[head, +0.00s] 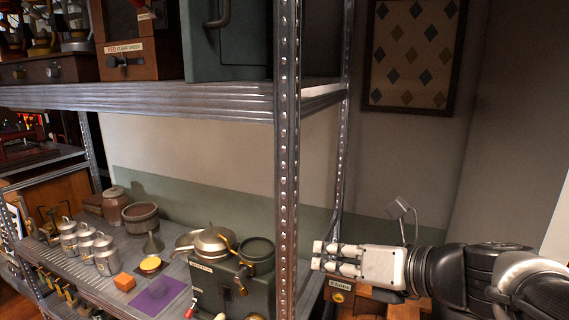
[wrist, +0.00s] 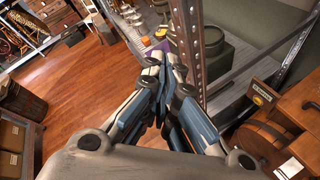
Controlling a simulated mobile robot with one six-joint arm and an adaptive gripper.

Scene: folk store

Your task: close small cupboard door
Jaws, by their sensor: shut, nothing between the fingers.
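My gripper (head: 318,256) is shut and empty, pointing left beside the front metal post of the shelf. Its closed fingers fill the middle of the wrist view (wrist: 163,68). I cannot tell for sure which thing is the small cupboard. A dark green cabinet (head: 228,45) with a curved dark handle stands on the upper shelf, cut off by the top edge. A wooden, box-like piece (wrist: 300,106) stands at the right of the wrist view; a labelled wooden part (head: 340,290) shows just below my gripper in the head view. No open door shows clearly.
The shelf post (head: 288,150) stands close to my gripper. Open wooden floor (wrist: 85,85) lies left in the wrist view.

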